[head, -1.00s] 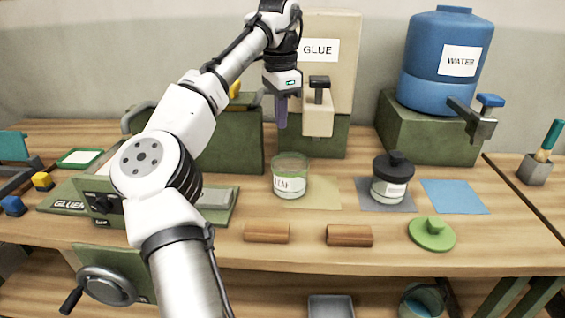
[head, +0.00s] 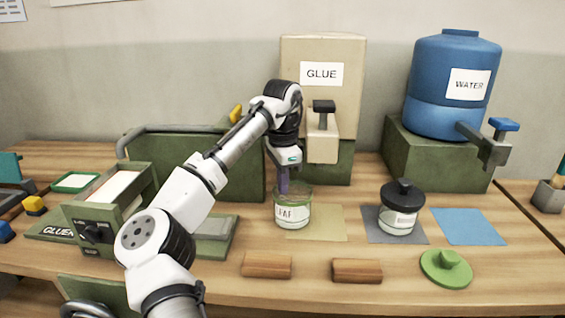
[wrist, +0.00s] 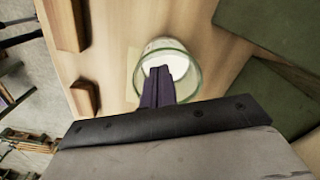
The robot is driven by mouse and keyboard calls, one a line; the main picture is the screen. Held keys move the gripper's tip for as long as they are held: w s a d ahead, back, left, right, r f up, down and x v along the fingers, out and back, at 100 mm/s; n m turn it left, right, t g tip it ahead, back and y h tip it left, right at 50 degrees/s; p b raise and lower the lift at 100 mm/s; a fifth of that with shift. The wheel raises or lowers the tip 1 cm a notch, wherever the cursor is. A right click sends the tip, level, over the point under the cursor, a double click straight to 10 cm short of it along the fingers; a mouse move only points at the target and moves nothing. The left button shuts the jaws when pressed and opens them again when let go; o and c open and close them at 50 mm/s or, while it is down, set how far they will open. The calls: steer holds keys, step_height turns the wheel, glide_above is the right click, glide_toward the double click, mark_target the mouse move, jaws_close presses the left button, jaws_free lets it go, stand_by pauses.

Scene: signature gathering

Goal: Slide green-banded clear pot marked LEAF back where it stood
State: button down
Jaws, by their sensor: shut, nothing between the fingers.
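The green-banded clear pot marked LEAF (head: 292,214) stands upright and lidless on the bench, at the left side of the tan mat (head: 328,224). Its open mouth and white inside also show in the wrist view (wrist: 188,82). My gripper (head: 283,188) is shut and empty, pointing down at the pot's rim on its left side. In the wrist view the purple fingers (wrist: 158,82) overlap the pot's mouth. I cannot tell whether the tips are inside the pot or just against its wall.
A black-lidded pot (head: 398,220) stands on a grey mat (head: 378,237) to the right, with a blue mat (head: 468,227) beyond. A green lid (head: 446,270) and two wooden blocks (head: 267,266) (head: 357,271) lie in front. The glue dispenser (head: 322,75) stands behind.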

mark_target(283, 206)
step_height(283, 206, down, 7)
steer(key=shift+f, duration=0.15)
steer(key=shift+p, duration=0.3)
